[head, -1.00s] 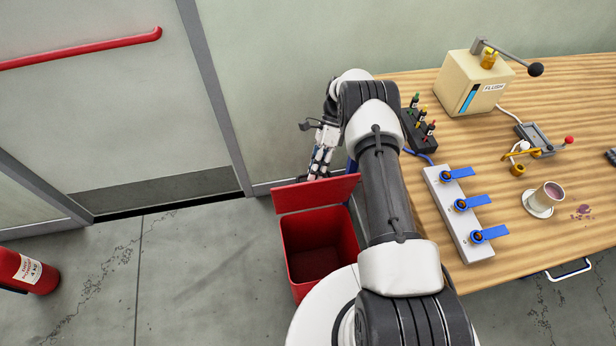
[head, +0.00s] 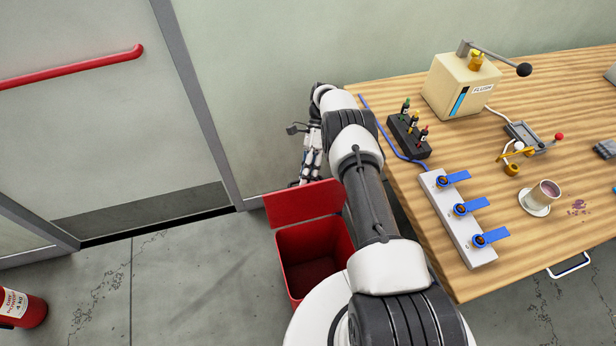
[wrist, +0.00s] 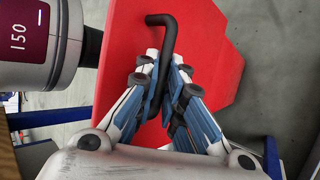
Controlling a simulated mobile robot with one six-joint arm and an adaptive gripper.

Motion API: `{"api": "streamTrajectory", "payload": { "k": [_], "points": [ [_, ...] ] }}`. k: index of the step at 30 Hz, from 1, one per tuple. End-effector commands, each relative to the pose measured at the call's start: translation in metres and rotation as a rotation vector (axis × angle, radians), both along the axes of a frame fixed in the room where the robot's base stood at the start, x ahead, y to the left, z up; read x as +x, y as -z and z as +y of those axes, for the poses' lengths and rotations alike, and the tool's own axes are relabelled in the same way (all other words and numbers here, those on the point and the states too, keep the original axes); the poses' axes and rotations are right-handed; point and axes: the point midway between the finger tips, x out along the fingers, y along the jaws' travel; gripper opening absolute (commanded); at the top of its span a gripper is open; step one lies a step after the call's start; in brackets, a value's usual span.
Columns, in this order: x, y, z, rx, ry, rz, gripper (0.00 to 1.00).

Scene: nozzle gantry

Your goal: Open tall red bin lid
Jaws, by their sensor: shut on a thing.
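The tall red bin (head: 316,262) stands on the floor left of the workbench, and its dark inside shows from above. Its red lid (head: 303,206) is raised at the bin's far side, tilted up and away from the mouth. In the wrist view the lid (wrist: 215,50) fills the middle, with a black bent bar handle (wrist: 180,62) on it. My gripper (wrist: 168,88) is shut on this handle, one finger on each side. In the head view my gripper (head: 311,165) is just behind the lid's upper edge, partly hidden by the lid and my arm.
The wooden workbench (head: 400,215) is close on the right, carrying a valve strip (head: 458,220), a bottle rack (head: 409,137), a flush box (head: 460,86) and a cup (head: 543,195). A wall stands close behind the bin. Floor is free to the left; a fire extinguisher (head: 20,307) is far left.

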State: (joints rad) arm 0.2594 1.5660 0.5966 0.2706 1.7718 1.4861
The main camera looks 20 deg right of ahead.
Motion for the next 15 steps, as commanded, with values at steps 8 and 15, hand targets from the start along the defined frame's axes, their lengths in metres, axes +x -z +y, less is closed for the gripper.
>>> {"api": "streamTrajectory", "payload": {
  "k": [8,15],
  "points": [
    [-0.0020,0.0054,-0.0003,-0.003,-0.001,0.002,0.25],
    [-0.0011,0.0033,-0.0001,-0.001,0.000,0.000,0.30]
  ]
}}
